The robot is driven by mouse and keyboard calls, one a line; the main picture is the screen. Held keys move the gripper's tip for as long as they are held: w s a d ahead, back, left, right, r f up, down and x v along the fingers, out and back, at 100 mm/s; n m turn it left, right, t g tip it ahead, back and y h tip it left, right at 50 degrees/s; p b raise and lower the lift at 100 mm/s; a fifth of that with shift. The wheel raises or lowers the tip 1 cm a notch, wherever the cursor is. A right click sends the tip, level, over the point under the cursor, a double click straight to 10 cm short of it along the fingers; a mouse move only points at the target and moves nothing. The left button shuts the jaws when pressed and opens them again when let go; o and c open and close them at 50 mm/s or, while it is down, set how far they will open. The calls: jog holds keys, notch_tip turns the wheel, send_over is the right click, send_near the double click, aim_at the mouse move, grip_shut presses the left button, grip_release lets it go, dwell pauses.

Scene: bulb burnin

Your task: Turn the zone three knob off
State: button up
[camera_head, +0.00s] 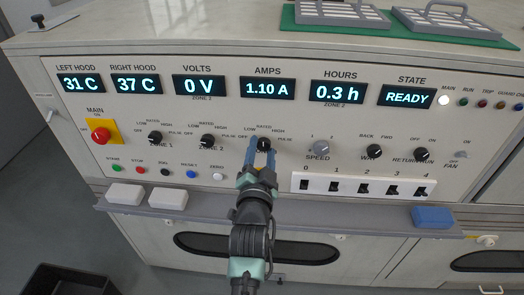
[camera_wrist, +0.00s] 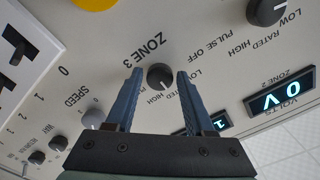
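The zone three knob (camera_wrist: 159,76) is a small round black knob beside the "ZONE 3" label in the wrist view. In the head view the knob (camera_head: 264,144) sits below the AMPS display, at the tips of my gripper. My gripper (camera_wrist: 159,73) has two blue fingers spread apart, one on each side of the knob, with a visible gap on both sides. It also shows in the head view (camera_head: 260,152), reaching up from below. Which mark the knob points to is too small to tell, and how far the fingertips are from the panel is unclear.
The zone two knob (camera_head: 207,141) is left of my gripper, and the grey speed knob (camera_head: 320,148) is right. A row of switches (camera_head: 363,187) lies at lower right. A grey ledge (camera_head: 340,222) runs below the panel, with a blue block (camera_head: 432,217) on it.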

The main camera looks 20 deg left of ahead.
grip_shut()
jog(key=n, duration=0.3)
jog(key=shift+n, duration=0.4)
jog(key=n, duration=0.3)
jog(key=shift+d+n, duration=0.1)
jog(key=shift+n, duration=0.3)
jog(key=n, duration=0.4)
jog(key=shift+p, duration=0.35)
jog(key=shift+n+p, duration=0.4)
jog(key=shift+n, duration=1.7)
